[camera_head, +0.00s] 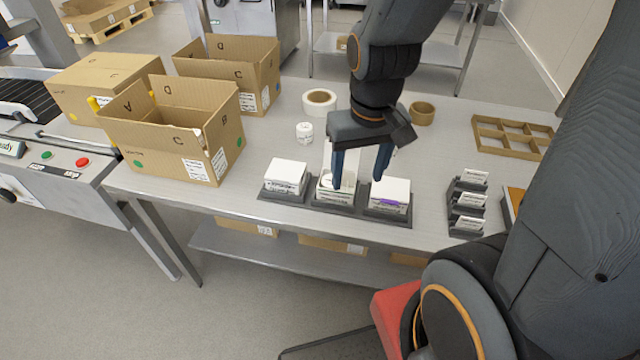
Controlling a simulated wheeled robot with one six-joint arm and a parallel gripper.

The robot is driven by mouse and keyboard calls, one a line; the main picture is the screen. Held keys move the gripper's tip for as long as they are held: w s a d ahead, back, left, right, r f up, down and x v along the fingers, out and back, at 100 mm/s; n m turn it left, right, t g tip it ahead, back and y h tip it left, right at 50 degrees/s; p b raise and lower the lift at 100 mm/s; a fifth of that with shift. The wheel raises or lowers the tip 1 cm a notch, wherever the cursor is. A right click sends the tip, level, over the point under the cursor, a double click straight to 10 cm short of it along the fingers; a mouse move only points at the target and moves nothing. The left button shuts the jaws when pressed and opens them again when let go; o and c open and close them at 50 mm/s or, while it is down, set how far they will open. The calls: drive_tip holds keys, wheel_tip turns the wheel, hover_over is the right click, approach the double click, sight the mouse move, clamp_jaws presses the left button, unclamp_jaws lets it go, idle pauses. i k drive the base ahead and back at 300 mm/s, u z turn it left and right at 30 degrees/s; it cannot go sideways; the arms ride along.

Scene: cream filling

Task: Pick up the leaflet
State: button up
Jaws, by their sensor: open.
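Small white printed pieces, which look like leaflets (471,199), stand in a dark stepped rack (452,207) at the right of the steel table. They are in several slots, one behind another. My gripper (358,181) points down with its blue fingers apart, well to the left of the rack. It is over a dark tray (346,208) that holds three white cartons. The middle carton (325,187) is open, with its flap standing up and something round and white inside, partly hidden by my left finger. I see nothing between the fingers.
The left carton (286,175) and right carton (391,192) look closed. Open cardboard boxes (172,135) stand at the left. Tape rolls (320,102) and a brown divider (511,137) lie farther back. The table is clear between the tray and the rack.

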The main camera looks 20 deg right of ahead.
sight(465, 222)
drive_tip(key=u, duration=0.15)
drive_tip(key=k, duration=0.65)
drive_tip(key=z, duration=1.05)
drive_tip(key=i, duration=0.5)
drive_tip(key=k, duration=0.2)
drive_tip(key=z, duration=0.05)
